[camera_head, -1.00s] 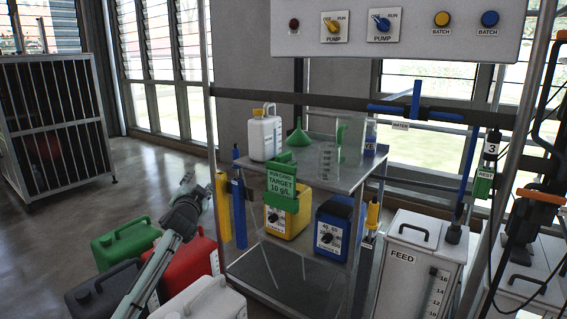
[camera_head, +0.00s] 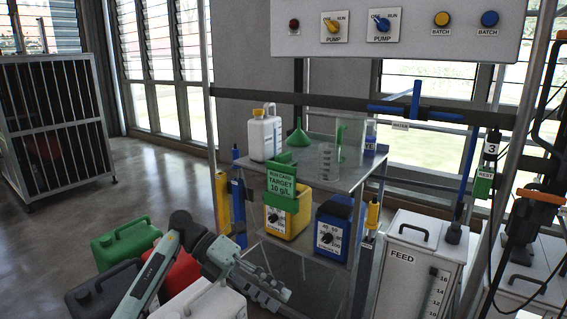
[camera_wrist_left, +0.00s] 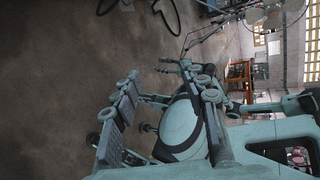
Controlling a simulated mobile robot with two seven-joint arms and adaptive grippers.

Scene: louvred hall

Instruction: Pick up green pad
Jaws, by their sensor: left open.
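The only green pad-like thing I can make out is a green run card (camera_head: 282,184) reading "TARGET 10 g/L". It stands upright in a green clip at the front edge of the steel trolley (camera_head: 333,178), above a yellow jug (camera_head: 291,222). My left gripper (camera_head: 276,289) is open and empty, lower than the card and slightly to its left in the picture, apart from it. Its open fingers also show in the left wrist view (camera_wrist_left: 163,118), with bare floor beyond and no card in sight. My right gripper is not in view.
A white bottle (camera_head: 265,136), a green funnel (camera_head: 299,136) and a clear measuring jug (camera_head: 330,155) stand on the trolley top. A blue jug (camera_head: 333,230) sits below. Green (camera_head: 125,243) and red (camera_head: 178,270) cans stand on the floor by my left arm. A feed bin (camera_head: 415,262) is at right.

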